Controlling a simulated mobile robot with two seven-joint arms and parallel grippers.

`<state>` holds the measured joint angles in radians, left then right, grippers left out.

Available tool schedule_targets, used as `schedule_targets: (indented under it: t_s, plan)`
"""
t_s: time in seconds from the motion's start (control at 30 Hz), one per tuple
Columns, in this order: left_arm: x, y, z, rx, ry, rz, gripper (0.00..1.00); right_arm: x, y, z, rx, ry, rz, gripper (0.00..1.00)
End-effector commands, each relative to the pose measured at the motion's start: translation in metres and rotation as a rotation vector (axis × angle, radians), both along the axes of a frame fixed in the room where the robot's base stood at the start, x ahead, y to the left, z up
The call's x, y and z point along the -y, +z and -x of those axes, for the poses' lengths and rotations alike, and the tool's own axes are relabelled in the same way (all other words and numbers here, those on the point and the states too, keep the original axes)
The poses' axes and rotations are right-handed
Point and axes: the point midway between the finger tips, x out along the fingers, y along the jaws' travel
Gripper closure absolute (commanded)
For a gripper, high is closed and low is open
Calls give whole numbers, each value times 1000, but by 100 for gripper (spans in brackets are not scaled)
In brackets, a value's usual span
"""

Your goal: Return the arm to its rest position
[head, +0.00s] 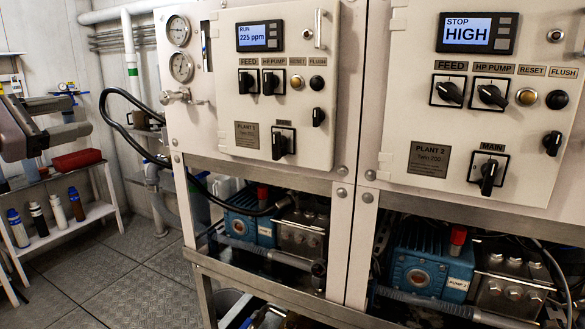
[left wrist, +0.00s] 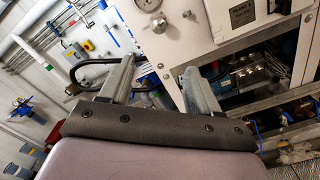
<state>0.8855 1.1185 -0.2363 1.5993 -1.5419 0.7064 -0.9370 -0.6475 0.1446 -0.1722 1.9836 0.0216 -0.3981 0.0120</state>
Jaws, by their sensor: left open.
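My left gripper (head: 80,116) is at the left edge of the head view, in front of the shelf area and left of the plant 1 panel. In the left wrist view its two fingers (left wrist: 158,75) stand apart with nothing between them. It is open, empty and clear of the panels. My right gripper is in neither view.
The plant 1 panel (head: 269,182) reads RUN 225 ppm. The plant 2 panel (head: 400,158) reads STOP HIGH. Blue pumps (head: 414,272) sit below in a metal frame. A shelf (head: 98,210) holds bottles and a red tray (head: 77,160). The floor (head: 125,262) between is clear.

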Motion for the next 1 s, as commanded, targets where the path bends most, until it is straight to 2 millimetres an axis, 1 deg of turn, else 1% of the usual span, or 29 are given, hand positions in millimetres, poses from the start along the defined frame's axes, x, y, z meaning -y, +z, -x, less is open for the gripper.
schedule_targets:
  t_s: [0.03, 0.1, 0.17, 0.27, 0.3, 0.37, 0.4, 0.47, 0.5, 0.57, 0.6, 0.67, 0.7, 0.77, 0.8, 0.87, 0.9, 0.97, 1.0]
  plan:
    - [23, -24, -7, -49, -62, 97, 38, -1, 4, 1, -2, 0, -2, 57]
    - [44, -44, -11, -95, -120, 226, 38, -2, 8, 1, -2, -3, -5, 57]
    - [61, -61, -13, -138, -166, 347, 38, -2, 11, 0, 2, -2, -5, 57]
    - [88, -93, -12, -225, -233, 573, 38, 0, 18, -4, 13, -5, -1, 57]
    - [99, -107, -11, -267, -255, 677, 38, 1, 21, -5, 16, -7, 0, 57]
    - [113, -128, -8, -335, -281, 845, 38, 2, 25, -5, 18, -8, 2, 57]
    - [122, -144, -5, -382, -291, 964, 38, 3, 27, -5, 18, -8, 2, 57]
    - [133, -166, 1, -454, -298, 1148, 38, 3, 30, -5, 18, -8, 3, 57]
    - [139, -182, 5, -503, -294, 1272, 38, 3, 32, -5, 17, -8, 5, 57]
    - [146, -205, 13, -572, -276, 1462, 38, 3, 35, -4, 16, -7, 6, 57]
    - [151, -222, 19, -618, -258, 1589, 38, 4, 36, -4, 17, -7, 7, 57]
    - [155, -247, 29, -682, -217, 1781, 38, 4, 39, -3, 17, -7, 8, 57]
    - [158, -265, 37, -724, -182, 1910, 38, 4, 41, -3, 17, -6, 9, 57]
    - [162, -291, 51, -780, -117, 2104, 38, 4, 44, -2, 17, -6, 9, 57]
    - [165, -310, 61, -811, -65, 2234, 38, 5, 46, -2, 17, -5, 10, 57]
    - [169, -338, 79, -853, 26, 2425, 38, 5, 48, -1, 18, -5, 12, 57]
    - [172, -356, 93, -873, 96, 2554, 38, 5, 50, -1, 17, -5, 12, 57]
    - [177, -384, 116, -893, 214, 2745, 38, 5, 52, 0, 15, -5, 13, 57]
    - [181, -402, 133, -898, 302, 2870, 38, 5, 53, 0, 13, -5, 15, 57]
